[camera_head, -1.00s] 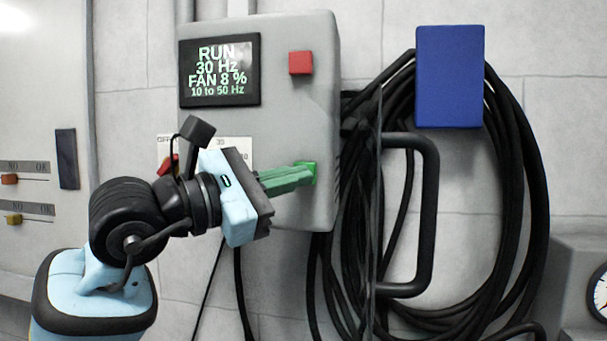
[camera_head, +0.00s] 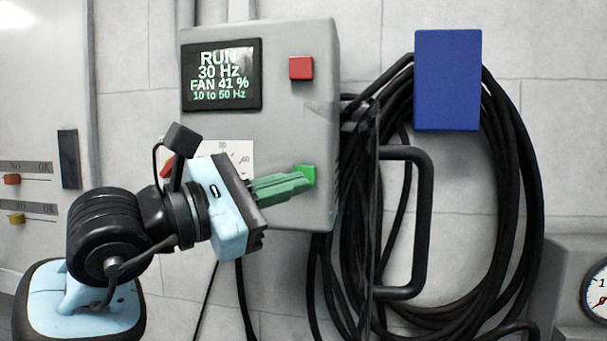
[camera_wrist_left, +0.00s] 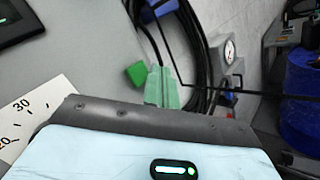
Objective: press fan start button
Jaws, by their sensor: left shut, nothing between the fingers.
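The green button (camera_head: 307,173) is on the lower right of the grey control box's front. It also shows in the wrist view (camera_wrist_left: 136,74), beside the fingers. My left gripper (camera_head: 300,184) is shut and empty, its green fingers pointing at the button and overlapping its lower left part in the head view. In the wrist view its fingers (camera_wrist_left: 162,88) lie just right of the button; I cannot tell whether they touch it. The display (camera_head: 221,76) reads RUN, 30 Hz, FAN 41 %, 10 to 50 Hz. My right gripper is not in view.
A red button (camera_head: 301,68) is higher on the grey box (camera_head: 290,115). My gripper partly hides a dial plate (camera_head: 238,158) and a red knob. Right of the box are a black handle (camera_head: 425,220), coiled black cables (camera_head: 515,180) and a blue box (camera_head: 447,80).

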